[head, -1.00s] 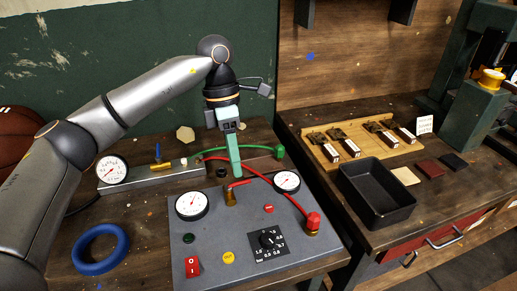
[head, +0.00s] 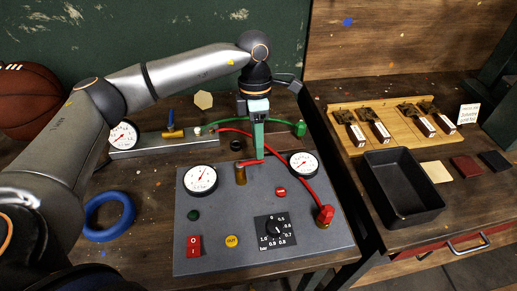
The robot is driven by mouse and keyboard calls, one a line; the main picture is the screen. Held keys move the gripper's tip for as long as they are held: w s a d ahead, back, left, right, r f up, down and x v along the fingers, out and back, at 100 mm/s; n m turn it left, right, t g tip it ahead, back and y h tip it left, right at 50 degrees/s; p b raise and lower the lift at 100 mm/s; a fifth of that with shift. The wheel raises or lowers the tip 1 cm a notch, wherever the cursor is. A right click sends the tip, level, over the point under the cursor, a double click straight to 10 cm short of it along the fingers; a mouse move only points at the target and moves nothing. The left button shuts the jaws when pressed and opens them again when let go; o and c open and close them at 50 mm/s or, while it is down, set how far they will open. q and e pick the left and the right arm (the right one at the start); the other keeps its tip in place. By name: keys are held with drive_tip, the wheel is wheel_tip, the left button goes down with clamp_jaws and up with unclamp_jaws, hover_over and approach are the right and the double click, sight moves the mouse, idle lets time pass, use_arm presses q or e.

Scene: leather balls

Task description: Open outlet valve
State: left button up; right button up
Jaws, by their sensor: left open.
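A brass valve (head: 240,175) with a red lever (head: 249,163) stands at the back edge of the grey control panel (head: 215,215); its lever points right. Another brass valve (head: 173,133) with an upright blue handle (head: 170,115) sits on the metal rail behind. A yellow button (head: 231,241), seemingly marked OUT, is on the panel front. My left gripper (head: 258,155) points down with teal fingers, seen edge-on, at the free end of the red lever. It is open; I cannot tell whether it touches the lever. My right gripper is out of view.
Gauges (head: 201,179) and (head: 303,164) flank the red lever. A blue ring (head: 108,231) lies left. A black tray (head: 400,205) is on the right bench.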

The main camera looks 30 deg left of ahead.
sight(252, 163)
use_arm(q)
drive_tip(key=shift+s+d+f, duration=0.1)
drive_tip(key=shift+f, duration=0.65)
drive_tip(key=shift+s+d+f, duration=0.1)
drive_tip(key=shift+f, duration=0.6)
drive_tip(key=shift+c, duration=0.2)
clamp_jaws()
